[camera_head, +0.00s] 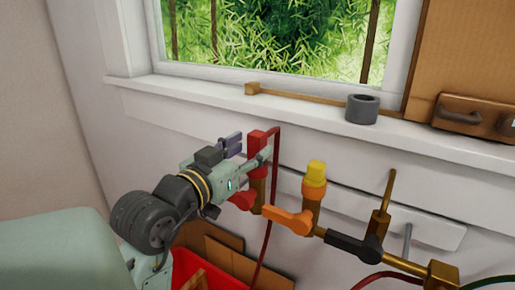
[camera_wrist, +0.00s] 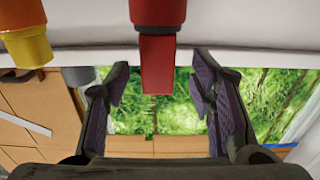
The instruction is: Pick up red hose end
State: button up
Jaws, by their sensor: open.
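The red hose end (camera_head: 257,141) is a blocky red piece sitting upright on top of a brass pipe (camera_head: 258,188) in the head view, with a thin red hose (camera_head: 276,160) hanging down beside it. My gripper (camera_head: 251,147) is at the hose end, one finger on each side. In the wrist view the red hose end (camera_wrist: 158,62) comes in from the top between the fingers of my gripper (camera_wrist: 160,78). The fingers are spread, with a visible gap on both sides of the red piece. In the head view the near finger partly covers the hose end.
A red valve handle (camera_head: 242,200) is just below my gripper. To the right stands a yellow-capped fitting (camera_head: 315,174) with an orange handle (camera_head: 288,219), then a black handle (camera_head: 354,246). A tape roll (camera_head: 362,109) sits on the windowsill (camera_head: 200,92). Cardboard and a red bin (camera_head: 205,272) are below.

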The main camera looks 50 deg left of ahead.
aim_at(253, 145)
jog(key=x, duration=0.3)
jog(key=shift+w+r+p, duration=0.15)
jog(key=shift+p, duration=0.25)
grip_shut()
dwell(0.3)
